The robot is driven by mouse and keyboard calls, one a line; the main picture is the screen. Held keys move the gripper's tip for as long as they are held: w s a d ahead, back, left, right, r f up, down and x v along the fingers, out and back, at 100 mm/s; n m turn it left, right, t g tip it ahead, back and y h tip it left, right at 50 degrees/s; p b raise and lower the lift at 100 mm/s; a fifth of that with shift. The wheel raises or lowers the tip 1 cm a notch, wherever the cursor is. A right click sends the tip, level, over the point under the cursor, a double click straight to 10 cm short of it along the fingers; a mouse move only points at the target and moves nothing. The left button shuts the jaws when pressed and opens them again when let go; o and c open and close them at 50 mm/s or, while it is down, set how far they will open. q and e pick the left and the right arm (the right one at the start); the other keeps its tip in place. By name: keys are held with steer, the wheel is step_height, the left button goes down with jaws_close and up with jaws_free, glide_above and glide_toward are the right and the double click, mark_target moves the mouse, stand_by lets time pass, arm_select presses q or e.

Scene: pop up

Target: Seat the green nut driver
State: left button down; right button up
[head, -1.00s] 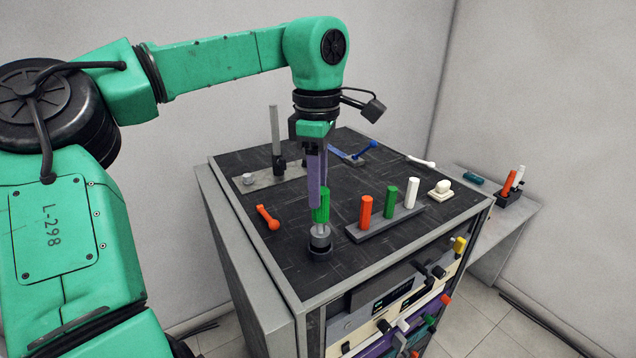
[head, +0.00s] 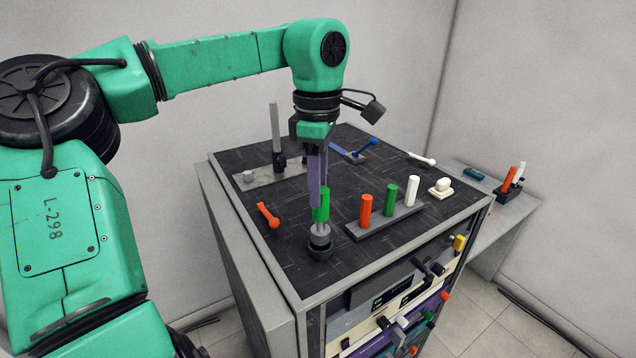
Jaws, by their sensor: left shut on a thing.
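My left gripper (head: 319,192) points straight down over the black worktop, its purple fingers shut on a green nut driver (head: 321,207). The driver is upright, and its lower end meets a grey round piece in a dark round base (head: 320,246). Whether it is fully down in there I cannot tell. Another green handle (head: 386,190) stands in a grey rack (head: 384,227) to the right, between an orange handle (head: 365,206) and a white handle (head: 412,191). My right gripper is not in view.
An orange tool (head: 268,215) lies left of the base. A metal plate with a post (head: 275,130) stands behind. A blue tool (head: 364,147), a white tool (head: 421,158) and a cream block (head: 441,188) lie farther back and right. The worktop front is clear.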

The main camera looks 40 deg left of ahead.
arm_select(q)
steer(key=shift+f, duration=0.3)
steer(key=shift+f+b, duration=0.75)
steer(key=shift+f, duration=0.4)
steer(key=shift+c, duration=2.2)
jaws_free()
